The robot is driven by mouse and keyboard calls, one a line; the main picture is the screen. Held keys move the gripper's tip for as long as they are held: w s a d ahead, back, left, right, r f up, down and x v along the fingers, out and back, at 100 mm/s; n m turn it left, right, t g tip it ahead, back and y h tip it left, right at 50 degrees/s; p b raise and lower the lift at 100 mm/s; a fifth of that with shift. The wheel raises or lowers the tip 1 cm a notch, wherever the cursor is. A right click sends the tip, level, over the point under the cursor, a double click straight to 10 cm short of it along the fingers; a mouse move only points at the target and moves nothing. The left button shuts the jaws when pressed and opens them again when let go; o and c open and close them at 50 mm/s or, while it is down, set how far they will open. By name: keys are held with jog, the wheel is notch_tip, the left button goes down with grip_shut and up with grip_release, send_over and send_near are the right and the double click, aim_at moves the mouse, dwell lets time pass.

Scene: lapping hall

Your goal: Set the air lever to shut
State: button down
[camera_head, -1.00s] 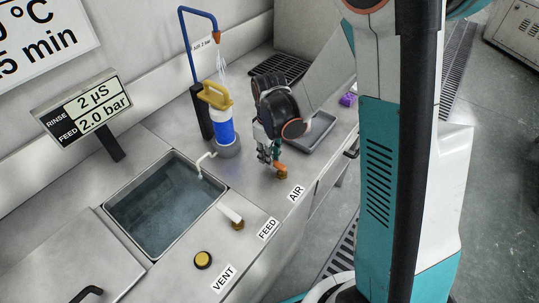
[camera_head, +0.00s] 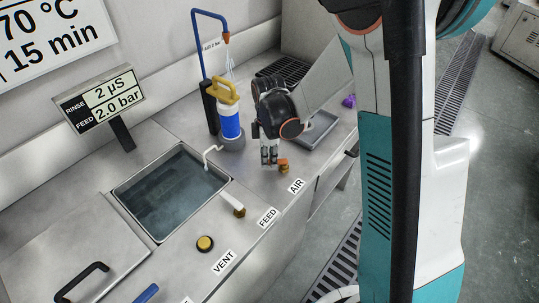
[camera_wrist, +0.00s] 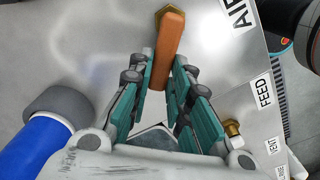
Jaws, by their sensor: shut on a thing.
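The air lever is a short orange handle (camera_head: 282,162) on a brass fitting (camera_head: 285,169), on the bench beside the AIR label (camera_head: 297,186). In the wrist view the orange handle (camera_wrist: 173,38) runs down from its brass fitting (camera_wrist: 162,13) between the finger pads. My gripper (camera_head: 270,163) is low over the bench at the lever. It also shows in the wrist view (camera_wrist: 167,78), shut on the handle's free end. The fingers hide part of the handle in the head view.
A white FEED lever (camera_head: 232,203) and a yellow VENT knob (camera_head: 205,243) stand nearer on the bench. A water-filled sink (camera_head: 172,193) is to the left. A blue-and-white filter housing (camera_head: 229,122) stands close behind my gripper. A grey tray (camera_head: 318,130) lies at the right.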

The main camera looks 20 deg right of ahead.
jog(key=s+n, duration=0.1)
jog(key=n, duration=0.1)
jog(key=s+n, duration=0.1)
jog(key=n, duration=0.1)
jog(key=shift+n, duration=0.3)
jog(key=shift+s+d+n+b, duration=0.2)
jog(key=shift+s+n, duration=0.3)
jog(key=shift+n, duration=0.7)
jog(key=shift+s+d+n+b, duration=0.15)
jog(key=shift+s+n, duration=0.3)
jog(key=shift+n, duration=0.75)
jog(key=c, duration=1.5)
grip_release()
notch_tip(320, 180, up, 12)
